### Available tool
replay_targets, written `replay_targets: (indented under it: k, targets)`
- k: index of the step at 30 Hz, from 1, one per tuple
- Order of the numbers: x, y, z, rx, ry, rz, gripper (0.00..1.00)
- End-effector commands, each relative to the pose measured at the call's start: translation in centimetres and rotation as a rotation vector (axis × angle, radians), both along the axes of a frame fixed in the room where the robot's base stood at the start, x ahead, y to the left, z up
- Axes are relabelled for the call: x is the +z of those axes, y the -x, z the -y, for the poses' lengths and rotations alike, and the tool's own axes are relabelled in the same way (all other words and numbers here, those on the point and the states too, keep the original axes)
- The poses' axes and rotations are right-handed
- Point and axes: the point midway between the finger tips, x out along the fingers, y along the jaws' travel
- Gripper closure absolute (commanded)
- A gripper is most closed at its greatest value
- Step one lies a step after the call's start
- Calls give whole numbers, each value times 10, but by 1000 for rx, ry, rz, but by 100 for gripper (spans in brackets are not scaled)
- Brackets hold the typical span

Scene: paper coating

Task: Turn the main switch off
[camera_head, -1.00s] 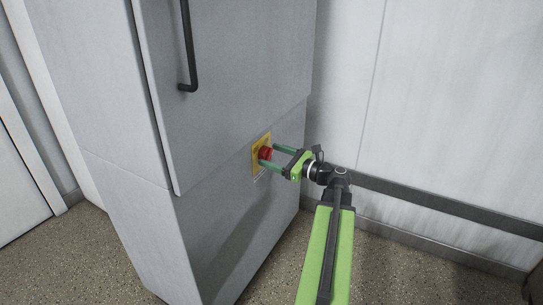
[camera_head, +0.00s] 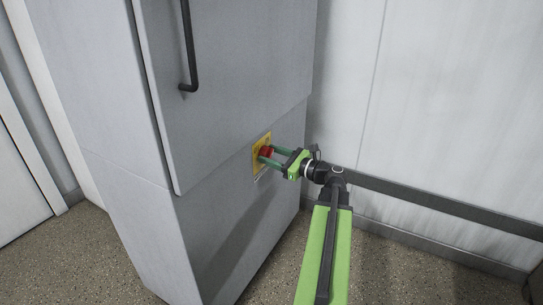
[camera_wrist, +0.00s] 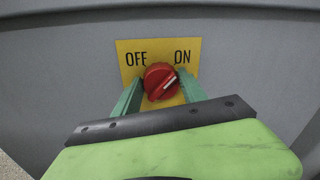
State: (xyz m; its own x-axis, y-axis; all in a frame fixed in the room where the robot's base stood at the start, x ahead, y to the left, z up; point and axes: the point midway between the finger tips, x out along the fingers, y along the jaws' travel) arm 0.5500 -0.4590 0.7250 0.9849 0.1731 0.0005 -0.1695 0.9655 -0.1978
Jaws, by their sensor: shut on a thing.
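The main switch is a red round knob (camera_wrist: 160,80) on a yellow plate (camera_wrist: 126,58) marked OFF at left and ON at right. The white line on the knob slants up to the right, toward ON. In the head view the knob (camera_head: 266,153) sits on the grey cabinet's side. My gripper (camera_head: 268,156) reaches it from the right. Its two green fingers are shut on the knob, one on each side, as the wrist view also shows. The lower part of the plate is partly hidden by the fingers.
The tall grey cabinet (camera_head: 220,70) has a door with a black handle (camera_head: 188,50) above the switch. A white wall (camera_head: 440,100) with a dark rail (camera_head: 440,203) stands at the right. The speckled floor (camera_head: 80,255) is clear at the lower left.

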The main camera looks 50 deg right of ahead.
Motion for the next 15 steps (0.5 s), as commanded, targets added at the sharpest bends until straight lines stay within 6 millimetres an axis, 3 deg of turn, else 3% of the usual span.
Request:
replay_targets:
  k: [8,15]
  targets:
    - [-1,1,0,0,80,19,91]
    - [-2,1,-1,-1,259,64,91]
